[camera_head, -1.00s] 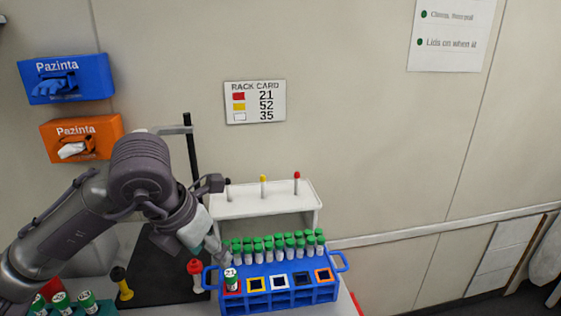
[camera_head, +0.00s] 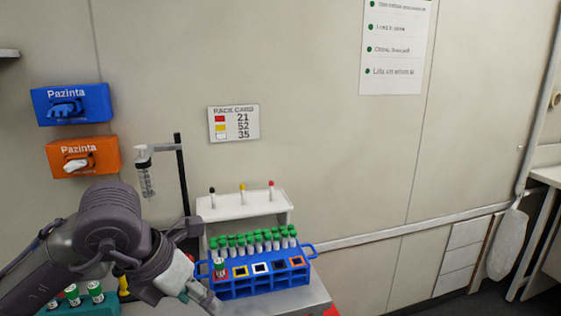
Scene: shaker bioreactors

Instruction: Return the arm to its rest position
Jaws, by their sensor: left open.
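My left arm comes in from the lower left, and its left gripper (camera_head: 205,298) is open and empty, at the front left of the blue rack (camera_head: 262,287). One green-capped tube (camera_head: 219,269) stands upright in the rack's red-framed slot at the left end. The gripper is close to this tube in the picture; I cannot tell whether they touch. The yellow, white, black and orange framed slots look empty. My right gripper is not in view.
Several green-capped tubes (camera_head: 255,240) stand behind the rack's front row. A white shelf (camera_head: 245,209) with small tubes stands behind. A stand (camera_head: 182,175) holds a syringe-like tube (camera_head: 146,175). More green-capped tubes (camera_head: 95,291) sit at lower left, partly hidden by my arm.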

